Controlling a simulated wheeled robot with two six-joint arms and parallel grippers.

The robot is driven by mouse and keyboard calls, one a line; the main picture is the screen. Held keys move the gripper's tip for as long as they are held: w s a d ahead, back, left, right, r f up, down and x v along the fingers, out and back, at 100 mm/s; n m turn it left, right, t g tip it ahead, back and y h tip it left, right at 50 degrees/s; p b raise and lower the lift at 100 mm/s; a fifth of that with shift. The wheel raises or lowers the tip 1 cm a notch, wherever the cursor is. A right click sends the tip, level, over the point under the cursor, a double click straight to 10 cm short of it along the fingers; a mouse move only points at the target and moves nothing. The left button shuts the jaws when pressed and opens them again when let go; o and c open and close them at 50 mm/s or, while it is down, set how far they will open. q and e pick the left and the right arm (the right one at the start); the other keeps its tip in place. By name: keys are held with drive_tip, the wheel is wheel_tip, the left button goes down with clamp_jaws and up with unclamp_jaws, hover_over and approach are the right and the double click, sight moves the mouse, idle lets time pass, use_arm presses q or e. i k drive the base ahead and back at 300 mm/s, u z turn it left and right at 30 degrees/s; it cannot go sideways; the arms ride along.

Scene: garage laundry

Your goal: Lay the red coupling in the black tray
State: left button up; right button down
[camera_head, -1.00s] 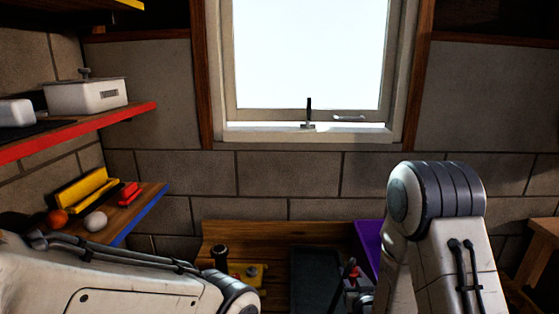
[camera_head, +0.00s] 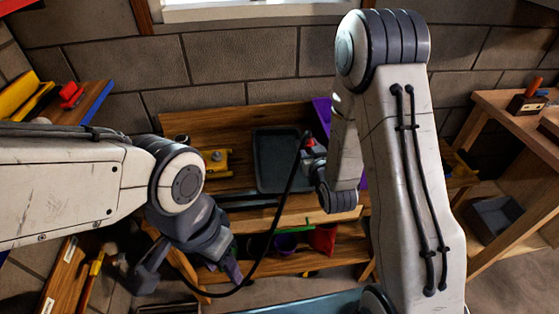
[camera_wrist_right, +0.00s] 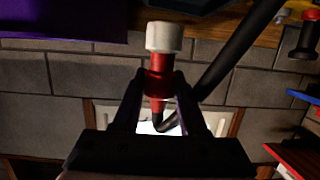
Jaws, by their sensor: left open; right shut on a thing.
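The red coupling (camera_wrist_right: 158,80) has a white end and a black hose behind it. My right gripper (camera_wrist_right: 160,90) is shut around its red body in the right wrist view. In the head view the coupling (camera_head: 309,143) is small, beside the tray's right edge in the picture; its height above the bench is unclear. The black tray (camera_head: 274,165) lies on the wooden bench, and its visible floor looks empty. My right gripper (camera_head: 313,154) is partly hidden by its arm. My left gripper (camera_head: 190,272) hangs low in front of the bench, open, its fingertips hard to make out.
The black hose (camera_head: 270,232) loops from the coupling down toward my left gripper. A yellow object (camera_head: 216,163) stands left of the tray, a purple panel (camera_head: 322,108) to its right. Several containers sit on the bench's lower shelf (camera_head: 345,247). A wooden table (camera_head: 520,125) stands right.

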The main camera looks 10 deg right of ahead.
sight(285, 176)
drive_tip(key=u, duration=1.15)
drive_tip(key=k, duration=0.8)
drive_tip(key=z, duration=0.65)
drive_tip(key=i, duration=0.5)
